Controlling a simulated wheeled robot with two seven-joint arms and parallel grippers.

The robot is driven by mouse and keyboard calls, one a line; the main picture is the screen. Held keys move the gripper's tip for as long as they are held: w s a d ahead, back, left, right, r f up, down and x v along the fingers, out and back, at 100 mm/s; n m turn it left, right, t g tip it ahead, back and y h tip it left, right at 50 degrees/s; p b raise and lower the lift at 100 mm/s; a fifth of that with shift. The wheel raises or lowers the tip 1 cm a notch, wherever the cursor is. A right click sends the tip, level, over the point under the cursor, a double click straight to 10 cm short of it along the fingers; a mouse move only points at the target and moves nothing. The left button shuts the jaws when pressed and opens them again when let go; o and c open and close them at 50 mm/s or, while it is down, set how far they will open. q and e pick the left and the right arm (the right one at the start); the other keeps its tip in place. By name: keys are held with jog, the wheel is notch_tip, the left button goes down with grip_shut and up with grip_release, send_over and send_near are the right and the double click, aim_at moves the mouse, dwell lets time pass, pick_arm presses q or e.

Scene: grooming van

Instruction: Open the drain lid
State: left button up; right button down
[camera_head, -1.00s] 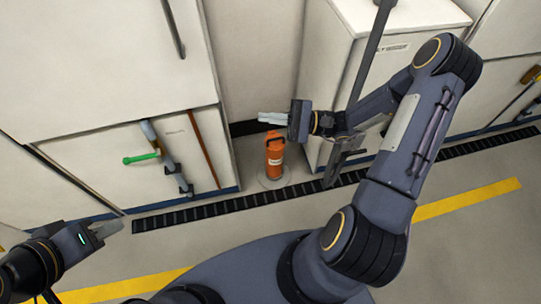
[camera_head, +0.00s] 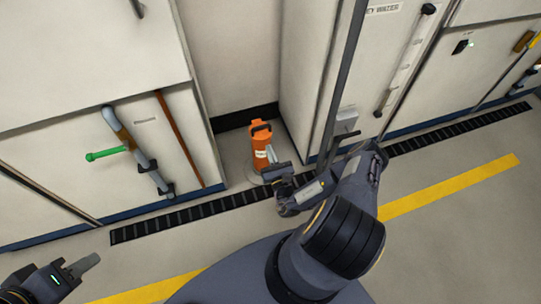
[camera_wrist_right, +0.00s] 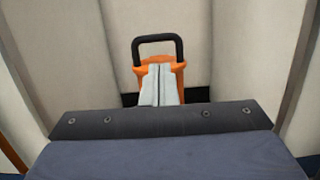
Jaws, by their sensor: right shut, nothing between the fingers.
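An orange upright canister (camera_head: 261,145) with a black loop handle stands in the recess between two white cabinets. It rests on a round grey plate (camera_head: 254,177) on the floor. A long black slatted drain strip (camera_head: 190,213) runs along the floor in front. No part is clearly marked as the drain lid. My right gripper (camera_head: 270,153) is shut and empty, beside the canister in the head view. In the right wrist view its fingers (camera_wrist_right: 159,85) overlap the orange body, below the handle (camera_wrist_right: 158,41); contact cannot be told. My left gripper (camera_head: 85,263) is low at the left, away from it.
White cabinets flank the recess, the left one (camera_head: 90,60) carrying a pipe with a green handle (camera_head: 104,154). A grey vertical pole (camera_head: 343,85) stands right of the recess. The floor by the yellow line (camera_head: 450,187) is clear.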

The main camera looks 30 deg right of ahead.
aim_at(265, 137)
jog(key=b+x, duration=0.1)
jog(key=x, duration=0.5)
jog(key=shift+w, duration=0.15)
jog(key=shift+r, duration=0.1)
